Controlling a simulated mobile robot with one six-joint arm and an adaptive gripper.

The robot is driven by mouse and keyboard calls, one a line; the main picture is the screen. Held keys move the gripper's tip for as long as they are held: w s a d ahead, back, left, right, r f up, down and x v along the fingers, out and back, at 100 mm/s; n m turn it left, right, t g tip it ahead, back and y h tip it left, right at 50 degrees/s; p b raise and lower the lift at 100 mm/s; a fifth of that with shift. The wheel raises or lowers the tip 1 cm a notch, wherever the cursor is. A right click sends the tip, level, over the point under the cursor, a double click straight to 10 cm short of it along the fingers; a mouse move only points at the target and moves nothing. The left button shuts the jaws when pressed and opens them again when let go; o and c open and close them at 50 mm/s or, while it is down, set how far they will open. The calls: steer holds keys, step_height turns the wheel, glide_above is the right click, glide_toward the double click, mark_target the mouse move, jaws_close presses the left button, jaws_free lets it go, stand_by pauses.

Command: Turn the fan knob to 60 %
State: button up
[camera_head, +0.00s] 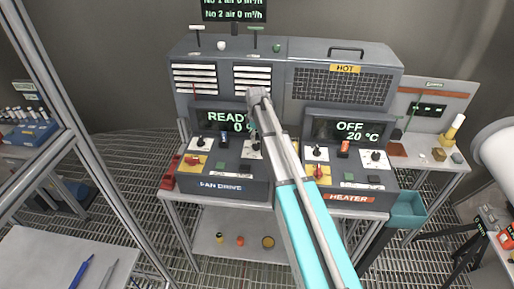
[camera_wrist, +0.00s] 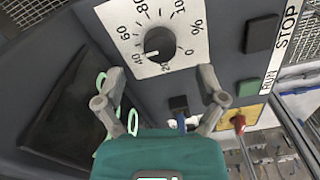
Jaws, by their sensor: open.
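The fan knob (camera_wrist: 159,44) is a round black knob on a white dial plate marked from 0 to 100 %. In the wrist view a pale mark on it seems to face the lower left, but I cannot read its exact setting. In the head view the dial plate (camera_head: 254,150) shows beside my arm, which partly hides it. The fan display (camera_head: 223,118) reads READY and 0 %. My gripper (camera_wrist: 162,76) is open and empty, its two fingers spread on either side below the knob in the wrist view, apart from it.
A RUN/STOP plate (camera_wrist: 279,45), a black button (camera_wrist: 261,34), a green button (camera_wrist: 248,88) and a red-handled switch (camera_wrist: 238,122) sit close to the dial. The heater panel (camera_head: 346,150) reads OFF and 20 °C. A side table (camera_head: 60,262) holds pens.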

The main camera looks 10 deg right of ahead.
mark_target(257, 144)
steer(key=shift+f+b, duration=1.8)
steer(key=shift+f, duration=0.3)
steer(key=c, duration=1.1)
steer(key=shift+c, duration=0.2)
